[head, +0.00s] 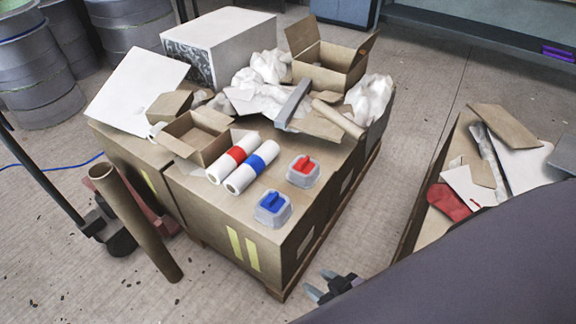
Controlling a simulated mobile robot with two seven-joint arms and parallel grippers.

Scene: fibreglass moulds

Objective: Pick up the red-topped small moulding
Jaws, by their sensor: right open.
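The red-topped small moulding (303,171) is a pale grey block with a red handle-like top. It sits upright near the right front edge of the large cardboard box's top (215,207). A similar blue-topped moulding (272,209) sits just in front of it, to the left and nearer the corner. My right gripper (319,284) is open and empty, beyond the box's front right side and low in the picture, apart from both mouldings. My left gripper is not in view.
White rolls with a red band (236,154) and a blue band (254,163) lie left of the mouldings. Open cartons, crumpled paper (370,97) and a grey bar (293,103) crowd behind. A cardboard tube (135,222) stands at left. A scrap-filled bin (427,190) stands at right.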

